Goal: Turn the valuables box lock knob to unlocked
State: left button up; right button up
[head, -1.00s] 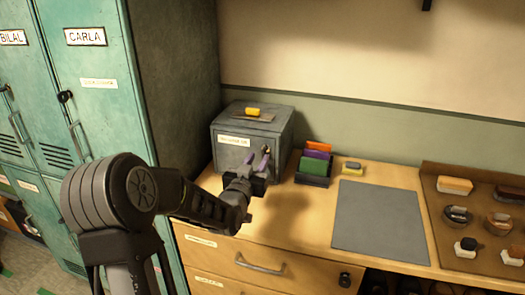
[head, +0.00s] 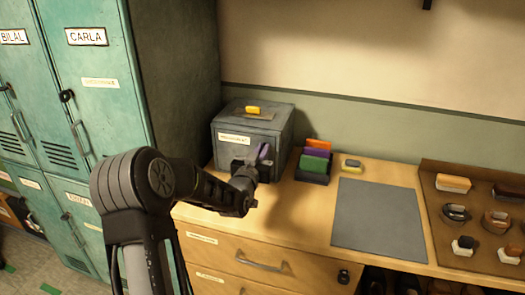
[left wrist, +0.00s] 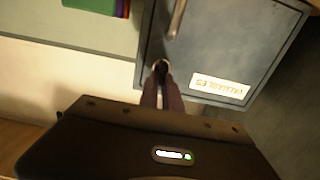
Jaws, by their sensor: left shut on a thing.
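The valuables box (head: 228,152) is a grey metal box with a white label on its front, standing at the left end of the wooden counter. It also shows in the left wrist view (left wrist: 225,40). My left gripper (head: 264,155) is at the right part of the box's front. In the left wrist view its fingers (left wrist: 162,80) are closed on the small dark lock knob (left wrist: 161,66). A metal handle (left wrist: 177,20) is on the door close to the knob. In the head view my gripper hides the knob, so its setting cannot be read. My right gripper is not in view.
A dark holder with coloured cards (head: 313,163) stands just right of the box. A grey mat (head: 380,215) lies on the counter (head: 300,215). Teal lockers (head: 100,130) stand at the left. A brown tray (head: 440,205) with small items is at the right.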

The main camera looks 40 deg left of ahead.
pick_arm(q)
grip_shut()
jog(key=shift+w+d+f+m+b, duration=0.1)
jog(key=shift+d+f+m+b, duration=0.1)
jog(key=shift+m+b, duration=2.6)
jog(key=shift+w+d+f+m+b, duration=0.1)
jog(key=shift+d+f+m+b, duration=0.15)
jog(key=shift+m+b, duration=2.5)
jog(key=shift+d+f+m+b, duration=0.2)
jog(key=shift+m+b, duration=2)
jog(key=shift+m, duration=1.15)
jog(key=o, duration=0.6)
grip_release()
